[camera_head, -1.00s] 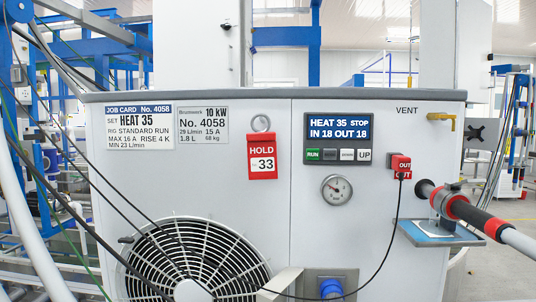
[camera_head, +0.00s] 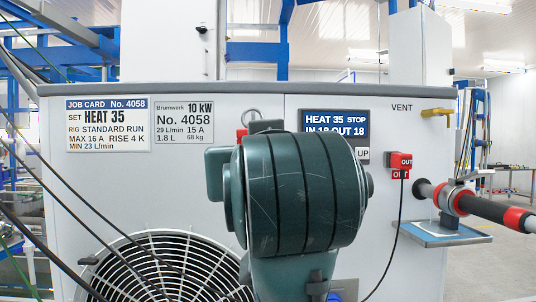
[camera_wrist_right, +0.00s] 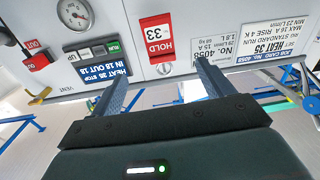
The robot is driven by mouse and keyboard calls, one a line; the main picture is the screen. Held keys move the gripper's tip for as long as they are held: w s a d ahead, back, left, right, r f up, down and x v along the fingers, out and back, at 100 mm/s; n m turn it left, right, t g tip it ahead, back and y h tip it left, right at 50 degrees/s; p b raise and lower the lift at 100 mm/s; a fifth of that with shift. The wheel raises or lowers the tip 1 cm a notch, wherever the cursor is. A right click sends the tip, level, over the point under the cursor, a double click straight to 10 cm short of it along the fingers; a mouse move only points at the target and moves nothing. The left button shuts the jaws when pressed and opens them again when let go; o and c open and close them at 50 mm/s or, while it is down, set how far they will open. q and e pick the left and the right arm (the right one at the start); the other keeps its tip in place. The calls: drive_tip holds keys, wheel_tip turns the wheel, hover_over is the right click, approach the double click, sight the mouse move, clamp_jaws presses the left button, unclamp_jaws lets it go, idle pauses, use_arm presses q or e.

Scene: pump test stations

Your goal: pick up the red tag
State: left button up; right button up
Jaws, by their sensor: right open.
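The red tag (camera_wrist_right: 157,38), with HOLD and 33 on it, hangs on the front of the pump unit's panel. In the right wrist view, which is turned upside down, it shows whole, beyond the fingertips and between them. A ring or hook (camera_wrist_right: 164,69) is at its top end. In the head view only a small red corner of the tag (camera_head: 241,134) shows; my right arm's dark green wrist covers the rest. My right gripper (camera_wrist_right: 163,72) is open and empty, facing the panel, apart from the tag. My left gripper is in neither view.
A yellow vent valve (camera_head: 437,113) and a black-and-red hose (camera_head: 480,206) stick out at the right. The fan grille (camera_head: 165,262) is below. A gauge (camera_wrist_right: 75,14) is near the tag.

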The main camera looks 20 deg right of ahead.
use_arm(q)
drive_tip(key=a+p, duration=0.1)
drive_tip(key=p, duration=0.2)
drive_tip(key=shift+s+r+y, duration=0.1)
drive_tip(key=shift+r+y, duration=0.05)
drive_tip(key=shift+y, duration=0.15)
use_arm(e)
drive_tip(key=x, duration=1.2)
drive_tip(key=shift+w+d+r, duration=0.15)
drive_tip(key=shift+w+r, duration=0.1)
drive_tip(key=shift+r, duration=0.1)
drive_tip(key=shift+c, duration=0.2)
drive_tip(key=c, duration=1.1)
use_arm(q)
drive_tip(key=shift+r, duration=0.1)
use_arm(e)
drive_tip(key=shift+r, duration=0.1)
